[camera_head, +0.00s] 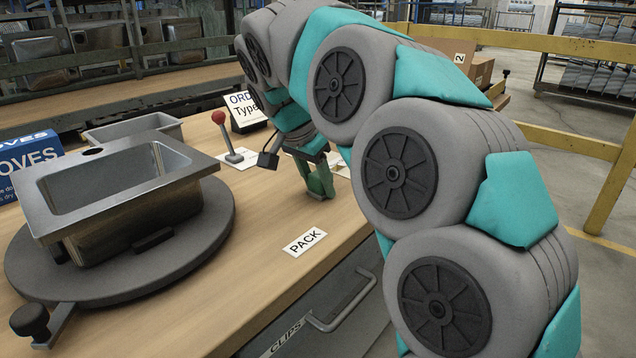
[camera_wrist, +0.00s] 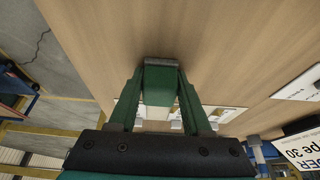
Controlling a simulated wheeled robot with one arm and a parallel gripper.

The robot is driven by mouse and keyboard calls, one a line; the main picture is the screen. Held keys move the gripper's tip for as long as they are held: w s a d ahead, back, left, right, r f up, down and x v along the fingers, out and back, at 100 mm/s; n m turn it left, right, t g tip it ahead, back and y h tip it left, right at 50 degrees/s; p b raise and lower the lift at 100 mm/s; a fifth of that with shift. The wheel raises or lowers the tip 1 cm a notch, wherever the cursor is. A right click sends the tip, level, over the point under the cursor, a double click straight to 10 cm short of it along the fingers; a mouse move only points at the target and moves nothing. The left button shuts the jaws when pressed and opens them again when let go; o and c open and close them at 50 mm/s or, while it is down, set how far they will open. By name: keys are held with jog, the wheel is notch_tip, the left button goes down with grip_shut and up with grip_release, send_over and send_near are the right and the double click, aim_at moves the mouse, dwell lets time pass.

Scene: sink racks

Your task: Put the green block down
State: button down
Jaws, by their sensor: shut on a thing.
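The green block (camera_head: 315,184) is between the fingers of my gripper (camera_head: 318,190), low over the wooden bench in the head view. In the wrist view the green block (camera_wrist: 158,88) fills the space between the two green fingers of my gripper (camera_wrist: 160,70), which are shut on it. The bare wooden bench top (camera_wrist: 240,45) lies just beyond the fingertips. I cannot tell whether the block touches the bench. Part of the block is hidden by the fingers.
A metal sink (camera_head: 120,185) sits on a round grey turntable (camera_head: 215,225) at left. A red-knobbed lever (camera_head: 228,140) and an order sign (camera_head: 245,110) stand behind my gripper. A PACK label (camera_head: 304,241) lies near the front edge, with bare wood around it.

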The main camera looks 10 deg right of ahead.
jog(key=shift+f, duration=0.3)
jog(key=shift+s+f+b, duration=0.1)
jog(key=shift+f+b, duration=0.3)
jog(key=shift+c, duration=1.8)
grip_release()
jog(key=shift+s+a+f, duration=0.1)
jog(key=shift+r+p, duration=0.65)
jog(key=v, duration=0.8)
jog(key=p+v, duration=0.1)
jog(key=v, duration=0.3)
jog(key=shift+w+r, duration=0.25)
jog(key=shift+w, duration=0.05)
